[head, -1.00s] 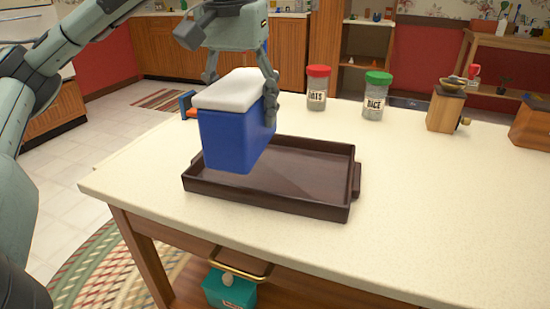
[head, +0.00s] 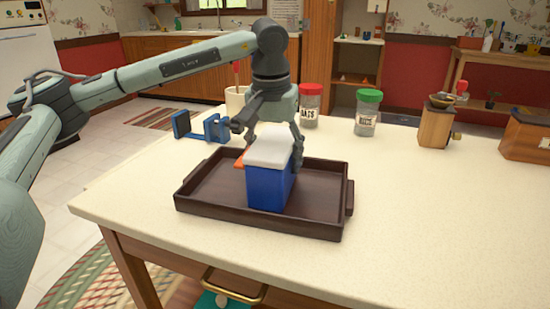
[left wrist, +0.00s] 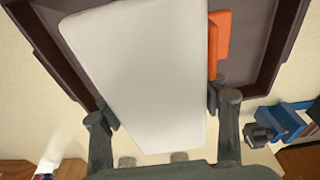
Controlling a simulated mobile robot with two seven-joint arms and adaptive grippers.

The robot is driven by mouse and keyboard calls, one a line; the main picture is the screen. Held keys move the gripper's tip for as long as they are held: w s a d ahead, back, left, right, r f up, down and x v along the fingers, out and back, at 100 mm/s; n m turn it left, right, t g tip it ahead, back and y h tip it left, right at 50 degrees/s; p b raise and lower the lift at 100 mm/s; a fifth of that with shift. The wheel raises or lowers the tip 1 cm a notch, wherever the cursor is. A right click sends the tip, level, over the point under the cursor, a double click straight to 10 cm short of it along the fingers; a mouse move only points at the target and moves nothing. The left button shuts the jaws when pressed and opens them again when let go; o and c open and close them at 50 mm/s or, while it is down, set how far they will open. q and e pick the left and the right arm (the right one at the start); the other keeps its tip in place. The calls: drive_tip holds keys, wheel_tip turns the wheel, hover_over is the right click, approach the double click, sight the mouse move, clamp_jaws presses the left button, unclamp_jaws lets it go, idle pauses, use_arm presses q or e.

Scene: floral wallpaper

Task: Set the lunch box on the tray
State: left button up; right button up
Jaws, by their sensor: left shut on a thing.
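The lunch box (head: 267,187) is blue with a white lid. It stands upright inside the dark brown tray (head: 205,207) on the counter, right of the tray's middle; it seems to be on or just over the tray floor. My left gripper (head: 268,140) is shut on the lunch box from above, one finger on each side. In the left wrist view the white lid (left wrist: 145,75) fills the middle between the fingers, with the tray wall (left wrist: 45,45) around it. My right gripper is in neither view.
An orange thing (left wrist: 220,42) lies beside the lunch box. A blue holder (head: 205,128) and a cream mug (head: 236,102) stand behind the tray. Two jars, red-lidded (head: 310,106) and green-lidded (head: 367,113), and a wooden grinder (head: 436,121) stand farther right. The counter's right front is clear.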

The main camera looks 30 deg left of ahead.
use_arm(q)
drive_tip(key=shift+f, duration=0.1)
drive_tip(key=o, duration=1.3)
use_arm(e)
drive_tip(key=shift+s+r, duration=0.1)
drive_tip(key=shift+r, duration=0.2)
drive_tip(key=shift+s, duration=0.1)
use_arm(q)
drive_tip(key=shift+r, duration=0.2)
drive_tip(key=r, duration=0.3)
drive_tip(key=s+r, duration=0.1)
drive_tip(key=r, duration=0.6)
drive_tip(key=shift+s+d+r+p, duration=0.25)
drive_tip(key=shift+d+r+p, duration=0.05)
drive_tip(key=shift+s+r, duration=0.15)
drive_tip(key=shift+r, duration=0.45)
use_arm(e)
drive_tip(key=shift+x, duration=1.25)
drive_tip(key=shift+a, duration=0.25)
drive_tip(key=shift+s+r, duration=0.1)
